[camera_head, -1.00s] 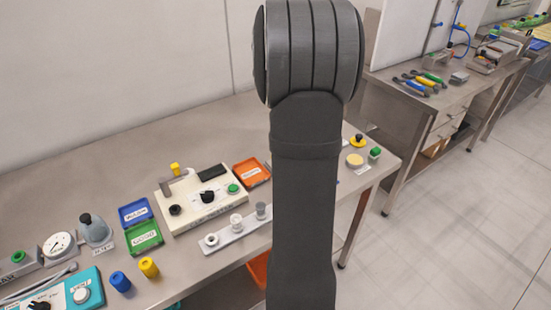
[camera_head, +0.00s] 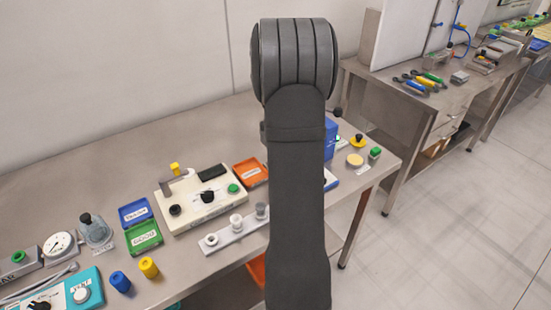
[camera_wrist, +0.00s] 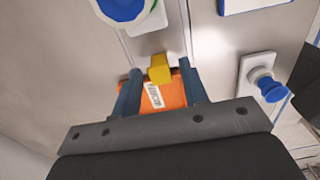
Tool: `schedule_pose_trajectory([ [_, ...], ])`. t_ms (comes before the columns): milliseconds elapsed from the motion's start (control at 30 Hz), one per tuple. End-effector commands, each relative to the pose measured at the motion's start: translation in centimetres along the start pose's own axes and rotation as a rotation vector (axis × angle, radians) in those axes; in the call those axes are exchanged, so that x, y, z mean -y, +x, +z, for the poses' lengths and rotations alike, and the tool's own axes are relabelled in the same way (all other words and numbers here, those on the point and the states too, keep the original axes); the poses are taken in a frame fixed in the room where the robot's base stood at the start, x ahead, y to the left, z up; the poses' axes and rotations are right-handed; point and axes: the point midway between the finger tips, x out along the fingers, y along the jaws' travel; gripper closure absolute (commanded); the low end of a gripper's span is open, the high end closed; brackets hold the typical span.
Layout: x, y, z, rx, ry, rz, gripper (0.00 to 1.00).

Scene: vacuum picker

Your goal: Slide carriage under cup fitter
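My gripper (camera_wrist: 160,82) shows in the wrist view with its two blue-grey fingers apart. A small yellow block (camera_wrist: 160,68) shows between the fingertips, with a narrow gap on each side; I cannot tell its depth relative to them. It may belong to the carriage, but this is not clear. Beyond and between the fingers is an orange tray (camera_wrist: 150,97) with a white label. In the head view my arm hides the gripper.
A cream device (camera_head: 203,208) with knobs stands on the bench, beside an orange tray (camera_head: 250,172) and a pale strip (camera_head: 225,240) with several small pieces. A blue box (camera_head: 330,138) stands partly behind my arm. A blue knob (camera_wrist: 270,88) on a white plate is right of my gripper.

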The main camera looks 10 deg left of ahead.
Motion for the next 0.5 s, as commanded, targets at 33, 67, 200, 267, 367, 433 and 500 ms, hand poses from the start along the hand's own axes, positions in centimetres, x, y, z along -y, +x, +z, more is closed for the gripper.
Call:
schedule_pose_trajectory([
  [33, 0.0, 0.7, 0.0, -0.001, 0.0, -0.002, 0.6],
  [67, 0.0, 0.9, 0.0, -0.001, 0.0, -0.001, 0.6],
  [200, 0.0, 1.6, 0.0, 0.0, 0.0, 0.0, 0.6],
  [267, 0.0, 1.8, 0.0, 0.0, 0.0, 0.0, 0.6],
  [367, 0.0, 1.8, 0.0, 0.0, 0.0, 0.0, 0.6],
  [433, 0.0, 1.8, 0.0, 0.0, 0.0, 0.0, 0.6],
  [500, 0.0, 1.8, 0.0, 0.0, 0.0, 0.0, 0.64],
])
